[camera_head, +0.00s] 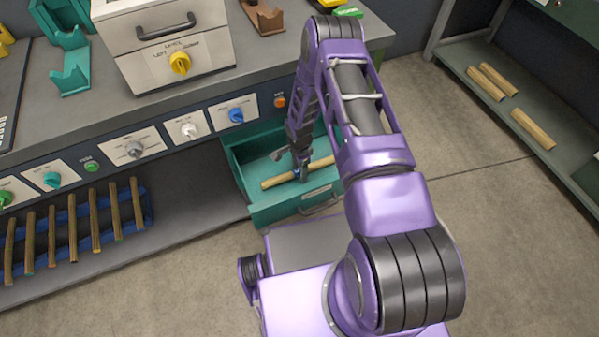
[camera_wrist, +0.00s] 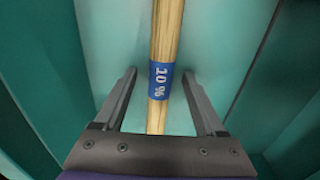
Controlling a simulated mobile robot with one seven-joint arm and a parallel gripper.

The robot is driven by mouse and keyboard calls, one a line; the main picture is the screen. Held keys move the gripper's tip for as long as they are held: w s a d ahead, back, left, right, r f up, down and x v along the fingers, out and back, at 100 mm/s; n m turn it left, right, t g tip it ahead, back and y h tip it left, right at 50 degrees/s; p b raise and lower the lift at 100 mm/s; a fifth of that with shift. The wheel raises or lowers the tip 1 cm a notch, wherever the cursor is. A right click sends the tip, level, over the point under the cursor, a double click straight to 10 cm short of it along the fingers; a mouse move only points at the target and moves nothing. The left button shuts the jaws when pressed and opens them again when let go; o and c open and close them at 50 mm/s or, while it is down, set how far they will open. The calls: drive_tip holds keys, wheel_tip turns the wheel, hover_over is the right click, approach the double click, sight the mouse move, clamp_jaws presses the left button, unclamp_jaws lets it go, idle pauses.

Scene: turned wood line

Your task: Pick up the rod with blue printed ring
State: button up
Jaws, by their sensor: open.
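The wooden rod with a blue printed ring (camera_wrist: 165,35) runs up and down through the middle of the wrist view; its blue ring reads "10 %". In the head view the rod (camera_head: 277,181) lies in an open teal drawer (camera_head: 262,214). My gripper (camera_wrist: 160,73) is open, with one finger on each side of the rod near the ring and a visible gap on both sides. In the head view my gripper (camera_head: 301,172) is down inside the drawer over the rod, and my arm hides part of the drawer's right side.
The drawer walls stand close around my gripper. The workbench front with several knobs (camera_head: 180,63) is just behind. Several rods (camera_head: 96,220) lie on a blue rack at lower left. Several more rods (camera_head: 533,128) lie on a shelf at right.

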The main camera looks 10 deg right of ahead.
clamp_jaws()
idle(0.3)
drive_tip(key=shift+r, duration=0.1)
